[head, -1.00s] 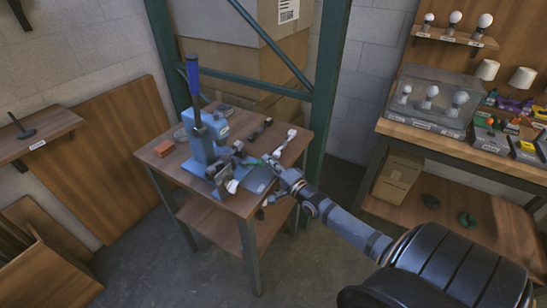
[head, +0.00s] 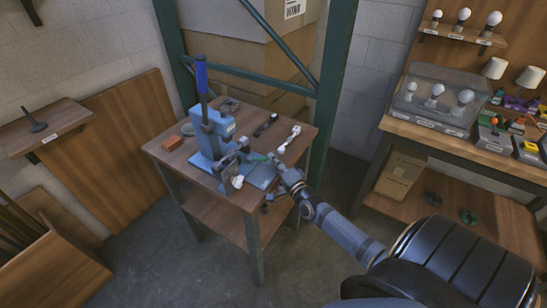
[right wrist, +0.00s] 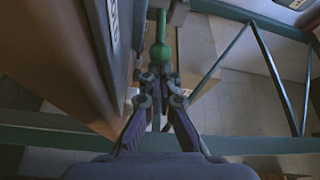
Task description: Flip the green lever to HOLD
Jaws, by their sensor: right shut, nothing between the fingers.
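The green lever (right wrist: 160,48) shows in the right wrist view as a rod with a rounded knob, straight ahead of my fingertips. In the head view the right gripper (head: 274,161) reaches in from the right. No HOLD marking is readable. My left gripper is not in view.
The small wooden table (head: 170,160) also bears a red-brown block (head: 172,142) and a white-ended part (head: 290,138). A green rack post (head: 328,80) stands close behind it. A bench (head: 430,130) with bulbs and lamps is at the right.

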